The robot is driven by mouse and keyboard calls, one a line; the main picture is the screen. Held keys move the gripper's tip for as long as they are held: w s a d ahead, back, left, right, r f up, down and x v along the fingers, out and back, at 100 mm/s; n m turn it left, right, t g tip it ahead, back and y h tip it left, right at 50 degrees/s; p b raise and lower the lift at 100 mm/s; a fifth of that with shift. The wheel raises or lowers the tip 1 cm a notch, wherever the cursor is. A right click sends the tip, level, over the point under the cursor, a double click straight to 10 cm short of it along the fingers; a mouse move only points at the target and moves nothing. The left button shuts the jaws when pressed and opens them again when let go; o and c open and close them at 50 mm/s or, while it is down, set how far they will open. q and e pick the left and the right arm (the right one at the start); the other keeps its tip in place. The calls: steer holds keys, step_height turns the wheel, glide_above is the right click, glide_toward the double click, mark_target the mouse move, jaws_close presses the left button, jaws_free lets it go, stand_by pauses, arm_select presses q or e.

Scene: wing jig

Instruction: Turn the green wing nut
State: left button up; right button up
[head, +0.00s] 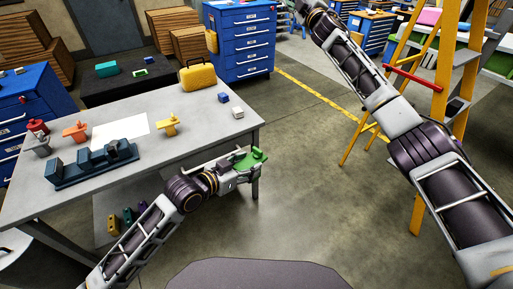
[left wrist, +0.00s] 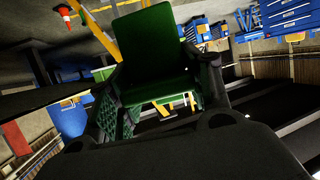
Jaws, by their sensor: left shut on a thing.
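My left gripper (head: 247,162) is shut on the green wing nut (head: 259,155) and holds it by the table's right front corner. In the left wrist view the green wing nut (left wrist: 155,55) shows as a large flat green piece between the dark fingers. The wing nut looks clear of the tabletop, though its height is hard to judge. My right arm reaches up to the top edge of the head view, and its fingers do not show.
The grey table (head: 225,128) carries a dark blue jig (head: 95,168), a white sheet (head: 120,130), a yellow case (head: 198,77) and orange (head: 76,131), yellow (head: 168,125), red and grey pieces. A yellow ladder (head: 385,95) stands at right. The middle floor is clear.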

steer(key=s+a+r+n+g+y, duration=0.5)
steer(key=s+a+r+n+y, duration=0.5)
steer(key=a+r+n, duration=0.35)
steer(key=s+a+f+n+g, duration=0.4)
steer(key=s+a+n+g, duration=0.5)
steer(key=s+a+n, duration=0.25)
steer(key=s+a+f+n+g+h, duration=0.1)
steer(key=s+f+n+g+h, duration=0.4)
steer(key=f, duration=0.8)
steer(key=s+a+f+n+g+h, duration=0.1)
steer(key=s+f+n+h, duration=0.2)
steer(key=s+f+n, duration=0.65)
steer(key=s+d+f+n+h, duration=0.1)
steer(key=d+f+n+h, duration=0.2)
steer(key=d+f+h, duration=0.2)
steer(key=d+f+n+h, duration=0.3)
steer(key=d+f+h, duration=0.2)
steer(key=d, duration=0.5)
steer(key=shift+s+d+f, duration=0.15)
steer(key=shift+s+f, duration=0.25)
